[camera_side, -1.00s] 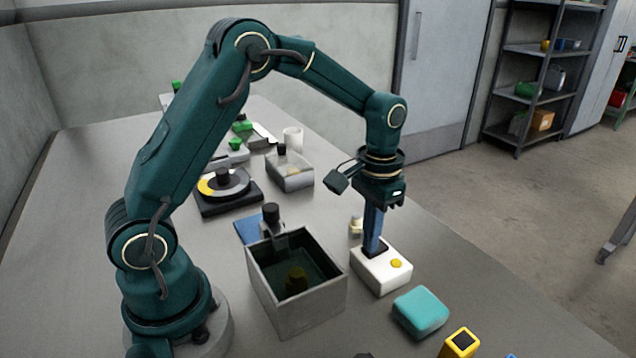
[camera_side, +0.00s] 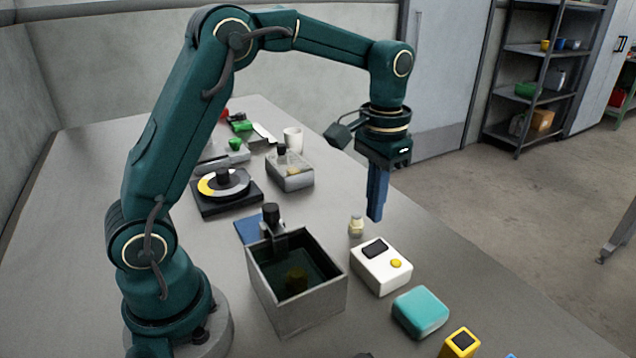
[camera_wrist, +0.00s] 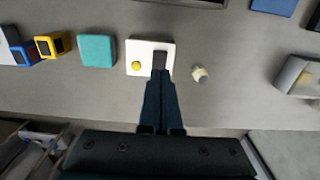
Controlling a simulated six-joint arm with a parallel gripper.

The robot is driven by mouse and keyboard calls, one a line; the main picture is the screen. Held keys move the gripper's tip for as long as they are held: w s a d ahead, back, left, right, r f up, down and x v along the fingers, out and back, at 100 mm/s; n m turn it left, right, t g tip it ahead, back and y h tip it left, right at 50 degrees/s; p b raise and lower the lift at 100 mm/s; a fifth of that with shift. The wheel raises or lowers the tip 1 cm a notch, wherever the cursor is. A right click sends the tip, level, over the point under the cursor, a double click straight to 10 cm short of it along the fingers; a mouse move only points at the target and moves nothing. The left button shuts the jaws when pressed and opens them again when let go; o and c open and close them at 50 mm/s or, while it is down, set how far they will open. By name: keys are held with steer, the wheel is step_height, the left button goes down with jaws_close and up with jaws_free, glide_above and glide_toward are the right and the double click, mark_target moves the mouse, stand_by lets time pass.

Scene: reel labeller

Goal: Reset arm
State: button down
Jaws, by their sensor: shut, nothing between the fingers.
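My gripper (camera_side: 376,214) is shut and empty, its blue fingers pointing down in the air. In the side view it hangs above and behind the white box (camera_side: 372,278), which has a dark rectangular patch and a yellow button on top. The wrist view shows my gripper (camera_wrist: 160,70) from above, its fingertips overlapping the white box (camera_wrist: 146,71) in the picture and hiding part of it. The side view shows a gap between the fingertips and the box.
A teal block (camera_side: 420,312) and a yellow block (camera_side: 460,343) lie nearer the front. An open grey bin (camera_side: 312,320) stands left of the white box. A small cream bottle (camera_side: 356,225) stands behind it. A reel device (camera_side: 225,187) and a clear container (camera_side: 290,178) are farther back.

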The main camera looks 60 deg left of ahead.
steer(key=shift+r, duration=0.25)
steer(key=s+d+r+t, duration=0.1)
steer(key=s+r+t, duration=0.2)
steer(key=s+r, duration=0.45)
steer(key=s+f+t, duration=0.2)
steer(key=s+f, duration=0.2)
steer(key=s, duration=0.4)
steer(key=shift+s+d+t, duration=0.3)
steer(key=shift+d, duration=0.1)
